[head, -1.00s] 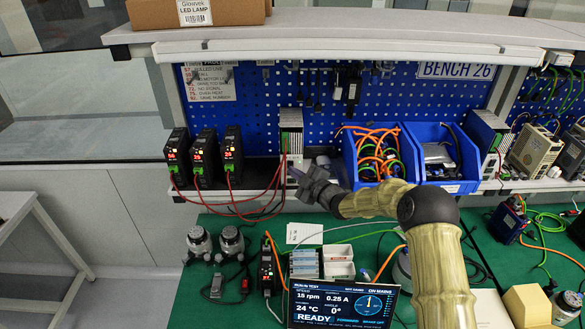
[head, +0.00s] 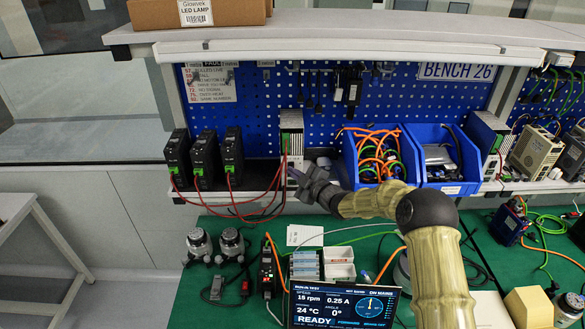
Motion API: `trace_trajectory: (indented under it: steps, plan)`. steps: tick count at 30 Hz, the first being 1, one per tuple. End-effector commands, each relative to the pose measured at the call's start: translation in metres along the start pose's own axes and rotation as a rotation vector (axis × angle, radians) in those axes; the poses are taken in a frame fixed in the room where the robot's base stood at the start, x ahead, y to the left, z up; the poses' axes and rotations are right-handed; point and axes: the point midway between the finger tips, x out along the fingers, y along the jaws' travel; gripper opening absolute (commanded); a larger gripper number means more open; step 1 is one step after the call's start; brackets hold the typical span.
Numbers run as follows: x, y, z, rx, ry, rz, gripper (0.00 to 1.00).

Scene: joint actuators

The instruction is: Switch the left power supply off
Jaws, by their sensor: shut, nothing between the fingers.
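The left power supply (head: 291,142), a light metal box with a grey finned side, stands upright on the shelf against the blue pegboard. Red wires run from its front to the black drive units on its left. My gripper (head: 297,176) is shut and empty, right at the lower front of this supply. Whether it touches the supply cannot be told, and its switch is hidden or too small to see. A similar right power supply (head: 490,140) stands further right on the shelf.
Black drive units (head: 203,158) stand left with dark displays. Blue bins (head: 432,165) with cables stand just right of my gripper. Below lie a lit monitor (head: 343,303), motors (head: 232,243) and a small drive (head: 267,270) on the green mat.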

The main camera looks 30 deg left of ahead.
Motion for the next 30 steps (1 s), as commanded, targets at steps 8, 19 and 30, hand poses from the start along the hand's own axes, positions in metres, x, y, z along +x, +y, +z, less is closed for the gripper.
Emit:
trace_trajectory:
  steps: [8, 19, 30]
  plan:
    - [-0.004, 0.0, 0.002, 0.0, -0.003, 0.003, 0.0]
    - [-0.011, -0.002, -0.002, 0.0, -0.002, 0.003, 0.0]
    - [-0.022, -0.012, -0.009, 0.0, -0.002, 0.002, 0.0]
